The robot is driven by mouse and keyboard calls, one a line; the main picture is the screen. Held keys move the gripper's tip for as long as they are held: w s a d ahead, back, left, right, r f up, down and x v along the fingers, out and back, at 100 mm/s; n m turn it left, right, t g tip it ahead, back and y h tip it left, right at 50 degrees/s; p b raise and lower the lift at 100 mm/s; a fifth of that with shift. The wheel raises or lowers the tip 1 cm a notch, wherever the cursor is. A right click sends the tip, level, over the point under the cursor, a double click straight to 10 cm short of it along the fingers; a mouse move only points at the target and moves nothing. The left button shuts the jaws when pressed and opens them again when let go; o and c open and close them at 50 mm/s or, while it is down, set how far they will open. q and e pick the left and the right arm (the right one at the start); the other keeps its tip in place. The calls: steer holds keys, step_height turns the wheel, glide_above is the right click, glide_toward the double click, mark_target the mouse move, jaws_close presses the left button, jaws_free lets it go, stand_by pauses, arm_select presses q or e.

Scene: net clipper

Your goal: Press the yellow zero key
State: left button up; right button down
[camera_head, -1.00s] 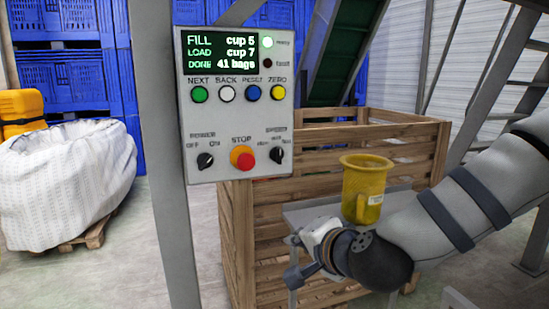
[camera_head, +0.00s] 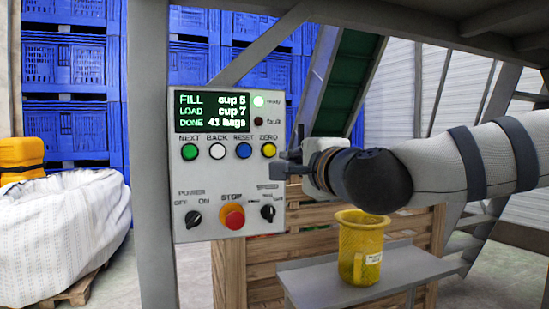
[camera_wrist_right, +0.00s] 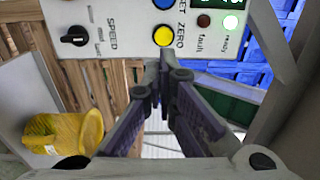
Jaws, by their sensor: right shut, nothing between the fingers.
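The yellow zero key (camera_head: 268,150) is the rightmost button in the row on the grey control panel (camera_head: 228,178). In the right wrist view the yellow key (camera_wrist_right: 164,36) shows just beyond my fingertips, beside the ZERO label. My right gripper (camera_head: 284,165) is shut and empty, just below and right of the key in the head view. It also shows in the right wrist view (camera_wrist_right: 166,58), its tips close together near the panel edge. I cannot tell the exact gap to the panel. The key is not covered. My left gripper is not in view.
Green, white and blue buttons sit left of the key; a red stop button (camera_head: 232,216) and black knobs are below. A yellow cup (camera_head: 361,250) stands on a grey shelf (camera_head: 310,285) under my arm. A wooden crate (camera_head: 245,270) is behind the panel.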

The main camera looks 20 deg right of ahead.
mark_target(271, 154)
steer(key=w, duration=1)
steer(key=shift+w+a+f+b, duration=0.2)
steer(key=shift+b, duration=0.2)
steer(key=shift+w+r, duration=0.1)
steer(key=shift+w, duration=0.4)
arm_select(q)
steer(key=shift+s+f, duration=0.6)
arm_select(e)
steer(key=shift+w, duration=0.1)
